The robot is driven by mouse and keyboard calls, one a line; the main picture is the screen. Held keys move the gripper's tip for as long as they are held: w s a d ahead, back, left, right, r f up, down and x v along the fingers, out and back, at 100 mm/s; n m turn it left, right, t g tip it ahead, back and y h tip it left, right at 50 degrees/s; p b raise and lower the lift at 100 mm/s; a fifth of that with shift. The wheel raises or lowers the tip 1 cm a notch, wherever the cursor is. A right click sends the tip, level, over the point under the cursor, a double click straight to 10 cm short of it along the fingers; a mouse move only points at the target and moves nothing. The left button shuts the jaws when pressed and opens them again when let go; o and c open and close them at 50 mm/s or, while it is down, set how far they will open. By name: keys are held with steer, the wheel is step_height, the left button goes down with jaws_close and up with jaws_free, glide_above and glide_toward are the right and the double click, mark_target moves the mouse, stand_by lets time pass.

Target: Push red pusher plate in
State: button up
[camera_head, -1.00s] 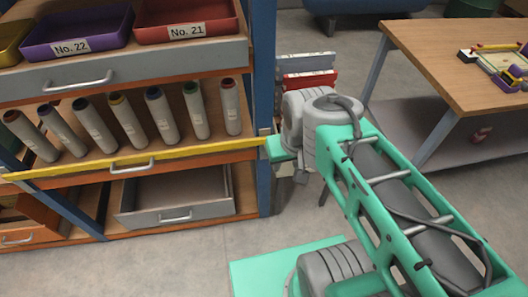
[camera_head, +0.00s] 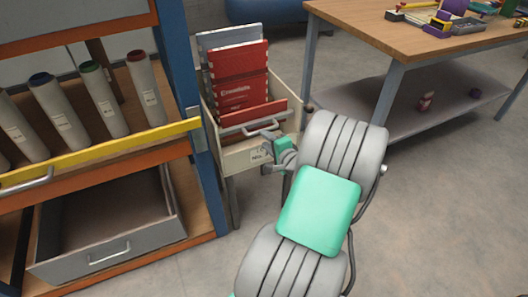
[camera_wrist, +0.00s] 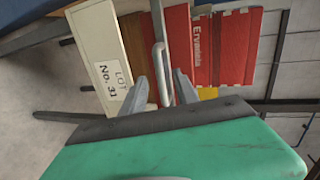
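The red pusher plate (camera_head: 254,111) stands upright at the near end of a cream box (camera_head: 244,155), with a light bar handle (camera_head: 261,127) on its front. Red and pale packs (camera_head: 240,78) stand behind it. In the wrist view the red plate (camera_wrist: 179,45) appears sideways, with its handle (camera_wrist: 161,72) close in front of my gripper (camera_wrist: 161,92). The two fingers are apart, with the handle's end showing between them; contact cannot be told. In the head view my gripper (camera_head: 280,146) is just below and right of the handle, partly hidden by my wrist.
A blue shelf post (camera_head: 180,75) stands close left of the box, beside a rack with several tubes (camera_head: 101,98) and a grey drawer (camera_head: 110,250). A wooden table (camera_head: 410,40) stands at the right. Floor is open between box and table.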

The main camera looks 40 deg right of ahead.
mark_target(259, 125)
steer(key=shift+m+h, duration=0.4)
steer(key=shift+m, duration=0.2)
steer(key=w+d, duration=0.1)
steer(key=w, duration=0.1)
steer(key=w+d+f, duration=0.1)
steer(key=w, duration=0.1)
steer(key=w+d+f+b, duration=0.1)
steer(key=w+d, duration=0.1)
jaws_close()
stand_by(0.9)
